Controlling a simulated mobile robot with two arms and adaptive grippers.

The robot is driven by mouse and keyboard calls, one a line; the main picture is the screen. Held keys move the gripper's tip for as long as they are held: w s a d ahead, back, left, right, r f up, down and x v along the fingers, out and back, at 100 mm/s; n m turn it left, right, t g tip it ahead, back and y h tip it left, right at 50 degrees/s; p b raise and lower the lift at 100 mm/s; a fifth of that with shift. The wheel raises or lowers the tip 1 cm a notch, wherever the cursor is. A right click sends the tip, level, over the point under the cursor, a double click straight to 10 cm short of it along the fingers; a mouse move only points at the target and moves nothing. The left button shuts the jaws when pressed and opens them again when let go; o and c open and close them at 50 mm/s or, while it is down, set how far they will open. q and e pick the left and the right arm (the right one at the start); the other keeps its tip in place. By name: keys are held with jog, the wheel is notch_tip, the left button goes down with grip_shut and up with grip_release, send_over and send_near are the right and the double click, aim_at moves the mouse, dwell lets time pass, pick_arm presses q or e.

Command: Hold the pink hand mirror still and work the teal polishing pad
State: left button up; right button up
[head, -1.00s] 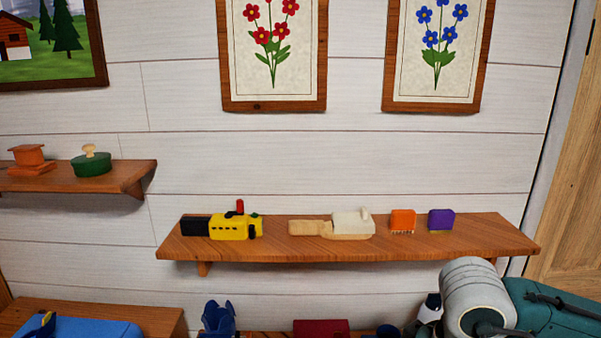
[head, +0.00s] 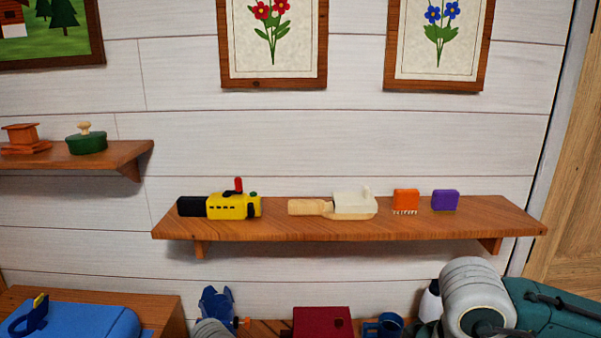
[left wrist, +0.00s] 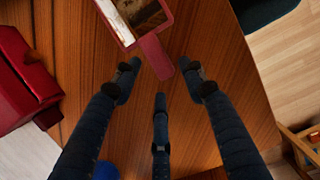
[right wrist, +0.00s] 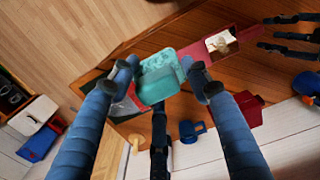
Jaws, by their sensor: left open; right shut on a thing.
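The pink hand mirror (left wrist: 154,52) lies on the wooden table in the left wrist view, its framed face at the top and its handle pointing towards my left gripper (left wrist: 158,82). That gripper is open, with its fingers spread around the handle's end and not closed on it. In the right wrist view, the teal polishing pad (right wrist: 157,85) is between the fingers of my right gripper (right wrist: 160,78), which is shut on it. The mirror (right wrist: 218,43) shows just beyond the pad, and my left gripper's fingers (right wrist: 290,35) are near its handle. Whether pad and mirror touch is unclear.
A red box (head: 322,322) and a blue mug (head: 384,325) stand on the table near the wall. The red box is left of my left gripper in its wrist view (left wrist: 22,75). A wall shelf (head: 340,222) with several small objects hangs above.

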pick_arm(q)
jog(key=shift+x, duration=2.8)
jog(key=shift+c, duration=0.5)
jog(key=c, duration=0.7)
jog(key=shift+c, duration=0.2)
